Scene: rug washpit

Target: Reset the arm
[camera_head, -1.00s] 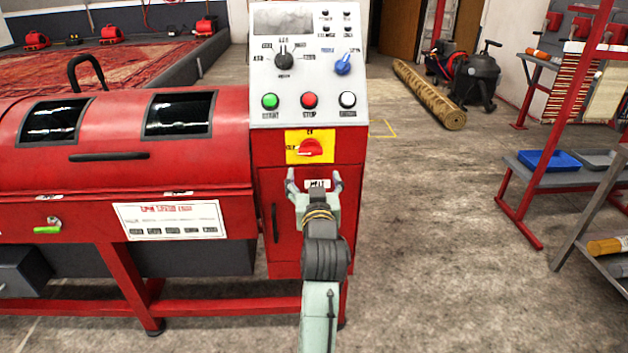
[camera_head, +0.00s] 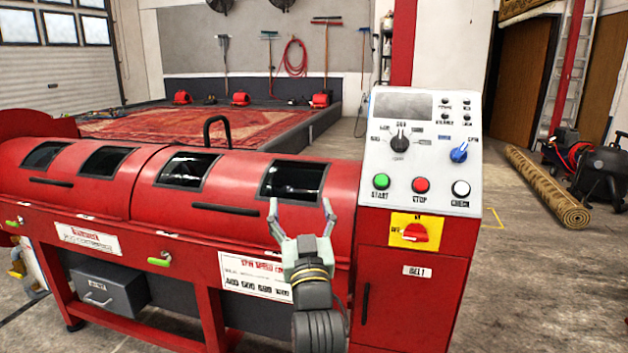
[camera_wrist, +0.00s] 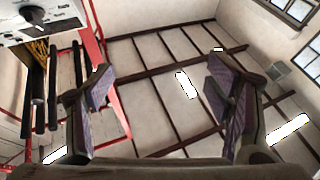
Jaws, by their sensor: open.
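My gripper (camera_head: 300,212) is open and empty, with its two fingers spread and pointing up in the head view. It shows in front of the red machine (camera_head: 110,185), left of the control panel (camera_head: 421,150). I cannot tell how far it is from the machine. In the wrist view the open fingers (camera_wrist: 162,100) stand apart with nothing between them. Beyond them are the ceiling and roof beams, and part of the control panel (camera_wrist: 45,22) shows at the top left.
A rolled rug (camera_head: 547,187) lies on the floor at the right, near a dark vacuum (camera_head: 603,172). A red rug (camera_head: 190,123) lies in the pit behind the machine.

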